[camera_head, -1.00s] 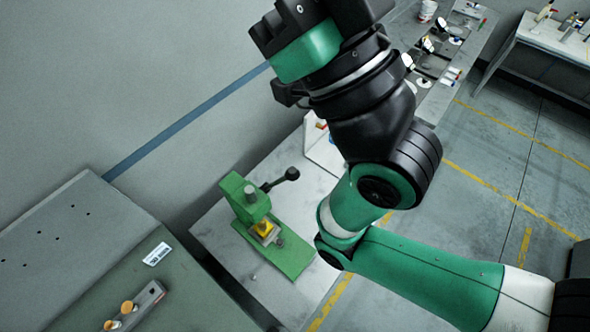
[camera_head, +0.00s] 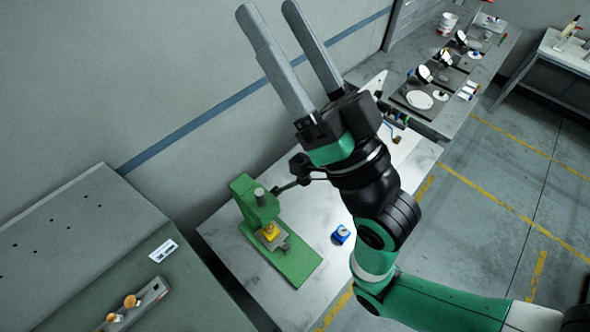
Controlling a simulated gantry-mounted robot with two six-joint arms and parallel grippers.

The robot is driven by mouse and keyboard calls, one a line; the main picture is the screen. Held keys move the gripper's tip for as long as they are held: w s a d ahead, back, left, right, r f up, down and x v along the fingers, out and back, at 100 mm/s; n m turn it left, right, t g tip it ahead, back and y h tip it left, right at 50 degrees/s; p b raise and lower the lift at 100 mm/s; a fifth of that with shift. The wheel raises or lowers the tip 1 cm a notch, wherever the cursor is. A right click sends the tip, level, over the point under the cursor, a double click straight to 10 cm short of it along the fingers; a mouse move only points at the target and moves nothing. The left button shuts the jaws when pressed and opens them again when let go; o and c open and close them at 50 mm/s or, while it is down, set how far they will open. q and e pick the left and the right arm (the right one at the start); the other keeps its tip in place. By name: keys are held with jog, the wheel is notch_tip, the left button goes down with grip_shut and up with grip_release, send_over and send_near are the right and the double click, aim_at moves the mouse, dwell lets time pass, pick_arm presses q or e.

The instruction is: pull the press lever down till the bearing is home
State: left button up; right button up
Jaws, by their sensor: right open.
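The green press (camera_head: 250,203) stands on a light bench in the middle of the view. Its dark lever (camera_head: 286,187) sticks out to the right from the press head; its far end is close to my right wrist in the picture and partly hard to make out. A yellow piece (camera_head: 269,232) sits under the ram; I cannot tell the bearing apart there. My right gripper (camera_head: 266,7) is open and empty, its two long grey fingers pointing up the picture in front of the wall, beyond the lever. My left gripper is not in view.
A blue item (camera_head: 341,234) lies on the bench (camera_head: 318,212) right of the press. A grey-green cabinet (camera_head: 75,240) with a label and two orange-topped pegs is at the left. Another bench (camera_head: 447,122) with dishes and lamps stands behind. The bench around the press is mostly clear.

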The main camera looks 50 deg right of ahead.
jog(key=s+d+f+m+g+h+b, duration=0.1)
jog(key=s+d+f+g, duration=0.15)
jog(key=f, duration=0.95)
jog(key=s+d+f+m+g+h+b, duration=0.1)
jog(key=s+f+g, duration=0.15)
jog(key=f, duration=0.85)
jog(key=s+d+f+g+b, duration=0.15)
jog(key=f+g, duration=0.25)
jog(key=f, duration=0.8)
jog(key=w, duration=0.3)
jog(key=w+d, duration=0.1)
jog(key=w, duration=0.7)
jog(key=shift+w+d+p, duration=0.1)
jog(key=shift+d+p, duration=0.2)
jog(key=shift+d, duration=0.05)
grip_shut()
